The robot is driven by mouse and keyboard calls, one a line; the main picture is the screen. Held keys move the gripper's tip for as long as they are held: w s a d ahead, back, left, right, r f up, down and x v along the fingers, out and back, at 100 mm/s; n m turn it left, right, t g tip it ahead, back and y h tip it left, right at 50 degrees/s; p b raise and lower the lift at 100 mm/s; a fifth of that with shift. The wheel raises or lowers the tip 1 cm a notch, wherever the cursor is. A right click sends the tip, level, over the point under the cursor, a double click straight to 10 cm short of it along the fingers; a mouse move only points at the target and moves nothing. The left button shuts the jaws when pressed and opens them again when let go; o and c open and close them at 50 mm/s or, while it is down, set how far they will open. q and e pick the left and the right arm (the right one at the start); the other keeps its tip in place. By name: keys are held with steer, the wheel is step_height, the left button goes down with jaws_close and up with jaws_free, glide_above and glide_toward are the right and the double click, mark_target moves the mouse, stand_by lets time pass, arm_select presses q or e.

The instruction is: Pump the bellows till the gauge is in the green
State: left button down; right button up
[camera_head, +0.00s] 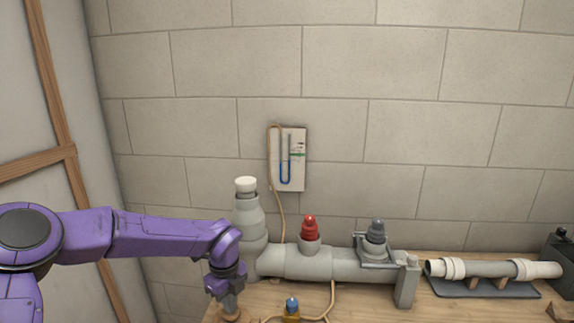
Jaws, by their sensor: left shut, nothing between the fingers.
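The gauge (300,177) is a pale board on the wall with a U-shaped tube. Blue liquid sits in the tube's lower part; a small green mark is beside the tube, higher up. The exact level is too small to read. My left gripper (229,304) points down at the bench's front left, shut and empty. Its tip is at a round tan wooden piece (232,315), perhaps the bellows' top, cut off by the bottom edge. I cannot tell whether they touch. My right gripper is not in view.
A grey pipe (330,265) with a white-capped upright (246,205), a red fitting (310,229) and a dark fitting (376,232) crosses the bench. A tan hose (278,215) drops from the gauge. A blue-topped brass piece (292,308) is in front. A pale pipe (490,269) lies right.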

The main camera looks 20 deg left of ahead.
arm_select(q)
steer(key=shift+f+b, duration=0.35)
steer(key=shift+f, duration=0.3)
steer(key=shift+r+p, duration=1.4)
steer(key=shift+r, duration=0.55)
steer(key=shift+f, duration=0.15)
steer(key=shift+f+b, duration=1.65)
steer(key=shift+f, duration=0.2)
steer(key=shift+r+p, duration=1.35)
steer(key=shift+r, duration=0.6)
steer(key=shift+f, duration=0.1)
